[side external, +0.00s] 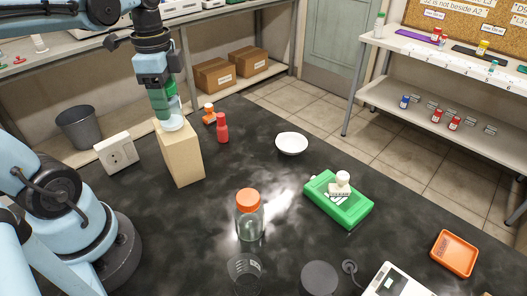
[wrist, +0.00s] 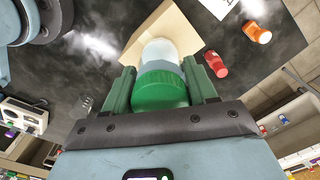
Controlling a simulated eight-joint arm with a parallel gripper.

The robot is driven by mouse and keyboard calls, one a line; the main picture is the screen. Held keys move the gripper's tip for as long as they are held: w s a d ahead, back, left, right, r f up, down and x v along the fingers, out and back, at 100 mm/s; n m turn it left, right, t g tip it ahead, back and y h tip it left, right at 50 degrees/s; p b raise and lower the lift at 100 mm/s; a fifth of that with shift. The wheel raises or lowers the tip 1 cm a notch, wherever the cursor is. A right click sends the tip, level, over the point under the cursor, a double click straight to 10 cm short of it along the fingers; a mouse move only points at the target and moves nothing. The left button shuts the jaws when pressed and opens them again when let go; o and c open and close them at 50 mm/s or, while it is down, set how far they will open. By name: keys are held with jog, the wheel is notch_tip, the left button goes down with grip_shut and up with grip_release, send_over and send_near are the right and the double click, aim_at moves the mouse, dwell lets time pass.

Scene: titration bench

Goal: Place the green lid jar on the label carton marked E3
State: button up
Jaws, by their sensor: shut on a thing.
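The green lid jar (wrist: 160,87) is between the fingers of my gripper (wrist: 158,72) in the wrist view, its green lid nearest the camera and its pale clear body beyond. In the side view my gripper (side external: 164,106) points down and is shut on the jar (side external: 172,123). The jar's base is right at the top of a tall tan block (side external: 181,158); I cannot tell whether they touch. Two brown cartons (side external: 213,76) (side external: 247,63) with white labels stand on the lower shelf behind; their markings are too small to read. No E3 is legible.
A white bowl (side external: 292,144), an orange-lidded jar (side external: 249,218) and a green case (side external: 337,203) stand farther right on the dark bench.

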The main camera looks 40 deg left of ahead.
jog(key=shift+f, duration=0.15)
jog(key=o, duration=1.3)
notch_tip(320, 180, up, 12)
jog(key=shift+r, duration=0.15)
notch_tip(320, 180, down, 12)
jog(key=shift+f, duration=0.15)
dwell(0.7)
dwell(0.3)
